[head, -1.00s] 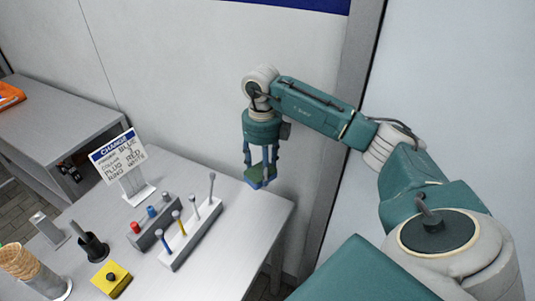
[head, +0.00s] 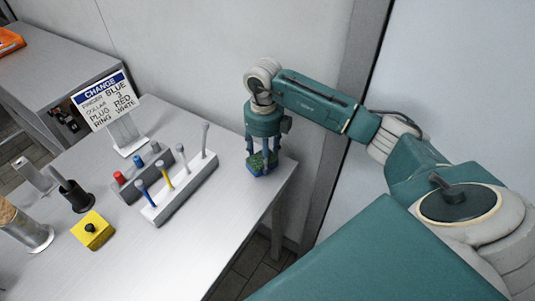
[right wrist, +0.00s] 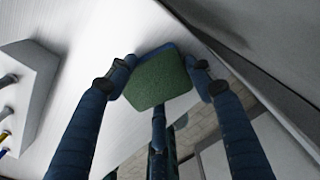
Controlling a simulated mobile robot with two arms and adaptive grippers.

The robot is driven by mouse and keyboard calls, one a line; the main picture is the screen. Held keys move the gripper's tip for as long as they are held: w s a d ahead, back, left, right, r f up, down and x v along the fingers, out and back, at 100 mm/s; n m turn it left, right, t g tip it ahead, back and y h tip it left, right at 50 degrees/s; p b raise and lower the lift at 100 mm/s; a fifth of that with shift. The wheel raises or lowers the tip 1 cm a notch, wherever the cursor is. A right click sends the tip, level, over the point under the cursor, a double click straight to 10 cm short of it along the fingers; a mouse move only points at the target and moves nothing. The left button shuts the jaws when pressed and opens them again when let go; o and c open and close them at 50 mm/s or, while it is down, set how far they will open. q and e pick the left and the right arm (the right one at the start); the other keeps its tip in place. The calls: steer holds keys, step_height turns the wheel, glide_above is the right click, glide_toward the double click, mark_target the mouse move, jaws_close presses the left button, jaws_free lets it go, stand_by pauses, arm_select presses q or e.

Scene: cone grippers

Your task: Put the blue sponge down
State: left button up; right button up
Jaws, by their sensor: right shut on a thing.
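The blue sponge (head: 262,163), with a green pad on one face, is held in my right gripper (head: 263,153) at the far right corner of the grey table (head: 225,215). In the right wrist view the sponge's green face (right wrist: 160,82) shows between the fingers of the gripper (right wrist: 158,85), with a thin blue edge along its top. The fingers are shut on its sides. The sponge appears at or just above the tabletop; I cannot tell whether it touches. My left gripper is not in view.
A white rack (head: 180,190) with several pegs and a grey rack (head: 148,175) stand left of the sponge. A sign (head: 105,100), a yellow block (head: 92,230) and a black holder (head: 75,197) are further left. The table's right edge and the wall are close.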

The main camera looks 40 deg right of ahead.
steer(key=shift+a+r, duration=0.1)
steer(key=shift+a, duration=0.15)
steer(key=o, duration=1.1)
steer(key=shift+f, duration=0.2)
arm_select(q)
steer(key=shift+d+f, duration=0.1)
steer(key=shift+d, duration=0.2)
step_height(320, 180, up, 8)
steer(key=p, duration=0.8)
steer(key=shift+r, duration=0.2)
arm_select(e)
step_height(320, 180, up, 12)
steer(key=shift+r, duration=0.25)
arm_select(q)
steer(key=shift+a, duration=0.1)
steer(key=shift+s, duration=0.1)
